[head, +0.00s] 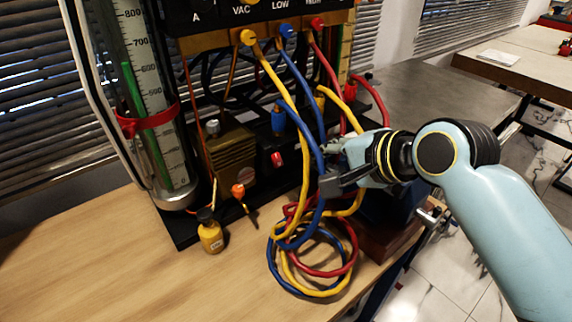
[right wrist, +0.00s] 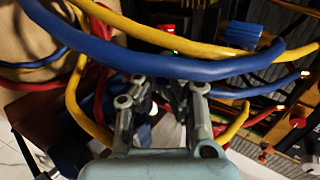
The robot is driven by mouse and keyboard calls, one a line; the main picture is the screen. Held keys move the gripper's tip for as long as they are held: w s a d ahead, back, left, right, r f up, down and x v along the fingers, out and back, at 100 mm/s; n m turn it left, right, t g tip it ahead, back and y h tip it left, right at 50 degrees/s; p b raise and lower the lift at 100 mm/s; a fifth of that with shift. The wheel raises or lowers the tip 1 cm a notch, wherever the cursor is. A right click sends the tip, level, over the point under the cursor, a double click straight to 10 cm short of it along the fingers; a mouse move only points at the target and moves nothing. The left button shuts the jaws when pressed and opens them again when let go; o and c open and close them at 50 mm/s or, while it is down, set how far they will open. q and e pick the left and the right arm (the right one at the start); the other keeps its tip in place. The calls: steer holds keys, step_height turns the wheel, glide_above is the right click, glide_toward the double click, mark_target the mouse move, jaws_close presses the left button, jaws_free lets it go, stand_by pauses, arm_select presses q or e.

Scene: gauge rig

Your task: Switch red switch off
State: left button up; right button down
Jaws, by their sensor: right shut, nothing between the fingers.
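The small red switch (head: 277,159) sits on the dark lower panel of the gauge rig, left of my right gripper in the head view. Its on or off position is too small to tell. In the right wrist view a small red part (right wrist: 166,29) with a green glow beside it shows behind the hoses; I cannot tell if it is the switch. My right gripper (head: 328,168) is shut and empty, among the hanging hoses and apart from the switch. In the right wrist view, the gripper's fingers (right wrist: 165,88) reach under a blue hose. My left gripper is not in view.
Yellow, blue (head: 304,80) and red hoses hang around my right gripper and coil on the wooden table (head: 110,270). The table's front left is clear.

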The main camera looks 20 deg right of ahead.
mark_target(276, 159)
steer(key=x, duration=1.4)
steer(key=shift+w+a+f+t+b, duration=0.15)
steer(key=shift+f+t+b, duration=0.2)
steer(key=shift+b, duration=0.85)
steer(key=shift+w+r+p, duration=0.1)
steer(key=shift+r+p, duration=0.8)
steer(key=shift+p, duration=0.05)
